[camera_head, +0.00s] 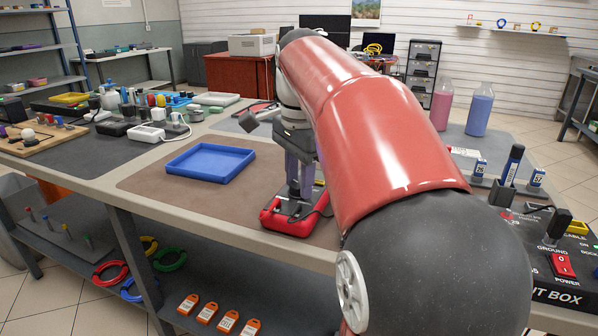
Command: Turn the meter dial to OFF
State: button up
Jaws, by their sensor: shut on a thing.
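The meter (287,224) is a red-rimmed device with a dark face, lying on the brown mat near the front edge of the bench. My gripper (299,190) points straight down onto the meter's face, with its fingers shut on the dial. The fingers hide the dial, so I cannot read its setting or see the OFF mark. A dark lead lies at the meter's right side.
An empty blue tray (210,163) sits left of the meter, with bare mat (150,185) around it. A black box with a red power switch (562,265) stands at the right. My red arm covers much of the bench's right half.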

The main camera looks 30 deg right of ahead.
dwell(0.3)
jog(key=o, duration=1)
jog(key=shift+r, duration=0.1)
jog(key=r, duration=0.7)
jog(key=shift+s+r+p, duration=0.2)
jog(key=shift+r+p, duration=0.1)
jog(key=shift+p, duration=0.05)
